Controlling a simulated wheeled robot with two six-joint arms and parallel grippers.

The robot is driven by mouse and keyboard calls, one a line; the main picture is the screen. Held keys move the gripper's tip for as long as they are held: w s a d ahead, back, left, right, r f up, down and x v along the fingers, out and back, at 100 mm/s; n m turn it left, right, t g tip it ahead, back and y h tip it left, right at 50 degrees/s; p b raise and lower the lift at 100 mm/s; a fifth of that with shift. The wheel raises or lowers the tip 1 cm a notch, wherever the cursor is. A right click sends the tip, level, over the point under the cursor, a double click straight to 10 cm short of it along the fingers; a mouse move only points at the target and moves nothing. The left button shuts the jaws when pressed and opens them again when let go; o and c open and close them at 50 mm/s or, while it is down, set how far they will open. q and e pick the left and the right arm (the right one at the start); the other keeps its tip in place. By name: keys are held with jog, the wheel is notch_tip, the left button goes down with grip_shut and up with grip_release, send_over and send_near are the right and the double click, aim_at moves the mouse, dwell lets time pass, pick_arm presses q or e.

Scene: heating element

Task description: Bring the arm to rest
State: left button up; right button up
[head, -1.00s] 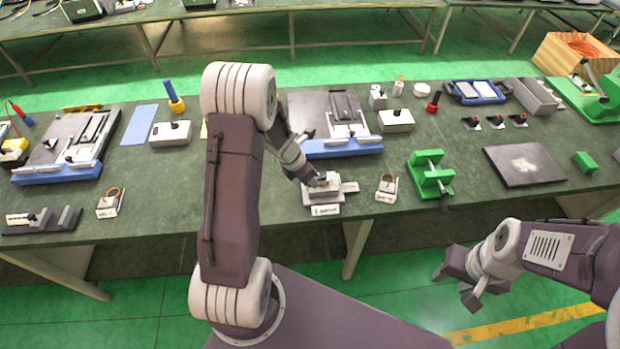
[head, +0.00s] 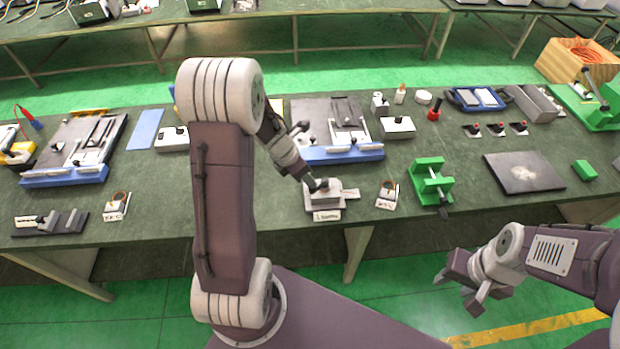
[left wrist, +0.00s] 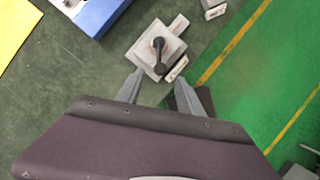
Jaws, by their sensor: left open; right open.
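My left arm comes in from the left and reaches over the bench. Its gripper (head: 312,185) is by a grey block with a black lever knob (head: 322,200) near the bench's front edge. In the left wrist view the left gripper (left wrist: 157,92) has its fingers spread apart, with nothing between them. The grey block (left wrist: 150,50) lies just beyond the fingertips there. My right gripper (head: 462,283) is open and empty, in front of the bench over the green floor.
The dark green bench (head: 270,222) holds fixtures, including a blue-edged plate (head: 345,154), a green clamp (head: 430,182) and a dark slab (head: 522,172). A small tagged part (head: 387,194) sits right of the grey block. A wooden crate (head: 570,62) stands at the back right.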

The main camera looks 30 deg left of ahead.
pick_arm(q)
jog(key=shift+v, duration=0.75)
